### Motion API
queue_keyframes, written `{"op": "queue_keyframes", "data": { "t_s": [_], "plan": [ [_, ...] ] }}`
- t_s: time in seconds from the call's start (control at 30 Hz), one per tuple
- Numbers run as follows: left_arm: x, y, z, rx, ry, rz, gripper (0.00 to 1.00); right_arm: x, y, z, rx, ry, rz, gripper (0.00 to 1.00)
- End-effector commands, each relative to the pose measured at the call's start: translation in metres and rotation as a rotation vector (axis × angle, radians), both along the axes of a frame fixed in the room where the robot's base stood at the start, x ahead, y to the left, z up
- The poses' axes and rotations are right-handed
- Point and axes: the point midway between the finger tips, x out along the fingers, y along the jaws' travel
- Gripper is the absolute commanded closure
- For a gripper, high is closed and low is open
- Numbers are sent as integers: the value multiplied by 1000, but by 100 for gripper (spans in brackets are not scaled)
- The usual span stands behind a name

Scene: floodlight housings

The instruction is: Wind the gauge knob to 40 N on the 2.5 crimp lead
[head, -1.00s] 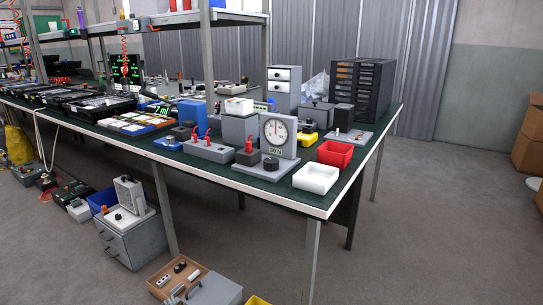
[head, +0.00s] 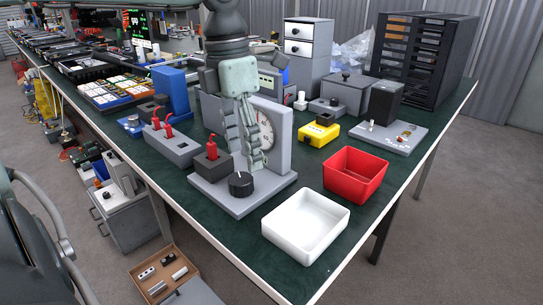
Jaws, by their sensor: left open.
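The gauge (head: 281,134) is a grey upright housing on a flat grey base (head: 225,199). Its round white dial is partly covered by my gripper, so I cannot read the needle; the digital readout is hidden too. The black gauge knob (head: 241,184) with a white mark sits at the base's front. A red lead (head: 212,147) stands in a dark block left of the knob. My left gripper (head: 249,168) points down, open and empty, in front of the dial and just above and behind the knob, seemingly apart from it. My right gripper is not in view.
A grey block with red leads (head: 173,147) stands left of the gauge. A white bin (head: 306,222) and a red bin (head: 355,174) are to the right. A yellow box (head: 318,133) sits behind them. The dark green table top is bare at the front left edge.

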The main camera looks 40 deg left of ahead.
Motion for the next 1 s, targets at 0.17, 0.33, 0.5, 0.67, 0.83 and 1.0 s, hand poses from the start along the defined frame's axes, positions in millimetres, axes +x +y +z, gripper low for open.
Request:
{"op": "queue_keyframes", "data": {
  "t_s": [0.17, 0.33, 0.5, 0.67, 0.83, 1.0],
  "plan": [
    [-7, 14, 0, 95, 29, -11, 39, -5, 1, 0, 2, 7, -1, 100],
    [-8, 13, -26, 91, 32, -12, 39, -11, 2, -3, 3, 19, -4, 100],
    [-8, 13, -52, 89, 31, -12, 39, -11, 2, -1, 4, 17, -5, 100],
    [-8, 13, -67, 89, 29, -10, 39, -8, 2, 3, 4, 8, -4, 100],
    [-8, 13, -70, 89, 26, -10, 39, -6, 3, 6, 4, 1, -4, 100],
    [-8, 13, -70, 88, 27, -10, 41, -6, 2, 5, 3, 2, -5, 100]
  ]
}}
